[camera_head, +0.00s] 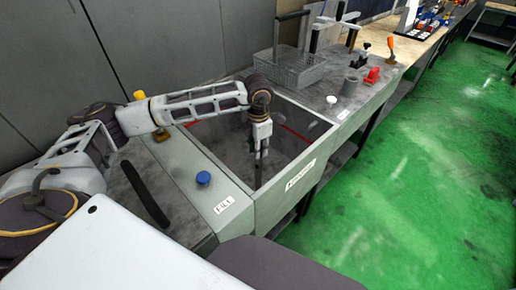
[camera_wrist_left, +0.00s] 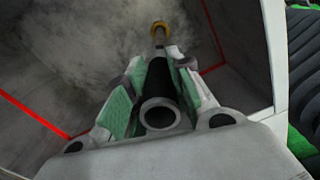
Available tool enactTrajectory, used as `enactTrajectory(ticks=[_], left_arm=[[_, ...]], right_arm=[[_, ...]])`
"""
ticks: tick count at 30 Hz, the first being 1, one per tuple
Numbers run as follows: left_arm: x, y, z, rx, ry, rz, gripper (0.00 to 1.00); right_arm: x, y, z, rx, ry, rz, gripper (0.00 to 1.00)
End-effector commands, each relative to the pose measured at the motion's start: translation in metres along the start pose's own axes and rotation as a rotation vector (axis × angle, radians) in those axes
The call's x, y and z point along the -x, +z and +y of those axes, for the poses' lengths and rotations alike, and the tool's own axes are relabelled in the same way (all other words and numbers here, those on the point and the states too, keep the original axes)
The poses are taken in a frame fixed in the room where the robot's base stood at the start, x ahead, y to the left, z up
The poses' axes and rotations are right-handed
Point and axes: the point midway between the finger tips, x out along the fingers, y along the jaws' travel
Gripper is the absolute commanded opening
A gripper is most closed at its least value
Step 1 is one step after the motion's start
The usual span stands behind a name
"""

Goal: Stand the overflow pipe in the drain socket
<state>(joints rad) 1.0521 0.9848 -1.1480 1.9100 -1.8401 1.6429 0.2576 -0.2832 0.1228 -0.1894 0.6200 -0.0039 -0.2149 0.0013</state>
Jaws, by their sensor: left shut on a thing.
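My left gripper (camera_head: 260,152) hangs inside the open grey tank, fingers pointing down. In the left wrist view its green-padded fingers (camera_wrist_left: 155,100) are shut on the overflow pipe (camera_wrist_left: 160,113), a dark tube with a grey rim. The pipe's open end faces the wrist camera and its length runs away between the fingers. A brass-coloured piece (camera_wrist_left: 160,28) shows beyond the far end of the pipe; I cannot tell whether it is the drain socket or part of the pipe, nor whether they touch. The tank floor is mostly hidden in the head view. My right gripper is out of view.
The tank (camera_head: 297,150) has steep walls and a red line inside. A wire basket (camera_head: 290,70) stands at its back edge. A blue knob (camera_head: 203,178) is on the left ledge. A grey cup (camera_head: 349,86), a white disc (camera_head: 331,99) and a red part (camera_head: 372,75) stand on the right.

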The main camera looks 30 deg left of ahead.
Motion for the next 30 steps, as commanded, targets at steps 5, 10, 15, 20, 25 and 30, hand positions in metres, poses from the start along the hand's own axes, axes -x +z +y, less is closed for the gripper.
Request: enactTrajectory(ticks=[5,10,15,20,25,30], left_arm=[[-0.0016,0.0003,0.0001,0.0,0.0,-0.001,0.0],[-0.0032,0.0003,0.0001,0.0,0.0,-0.001,0.0],[-0.0047,0.0003,0.0001,0.0,0.0,-0.001,0.0],[-0.0061,0.0004,0.0001,0.0,0.0,-0.001,0.0],[-0.0077,0.0004,0.0001,0.0,0.0,-0.001,0.0],[-0.0092,0.0003,0.0001,0.0,0.0,-0.001,0.0]], right_arm=[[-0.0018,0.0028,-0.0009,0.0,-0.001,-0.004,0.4],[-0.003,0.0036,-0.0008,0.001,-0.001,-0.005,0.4],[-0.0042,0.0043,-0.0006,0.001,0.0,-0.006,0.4],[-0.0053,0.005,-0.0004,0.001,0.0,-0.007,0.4],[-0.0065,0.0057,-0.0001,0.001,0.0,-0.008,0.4],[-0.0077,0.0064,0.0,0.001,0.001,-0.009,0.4]])
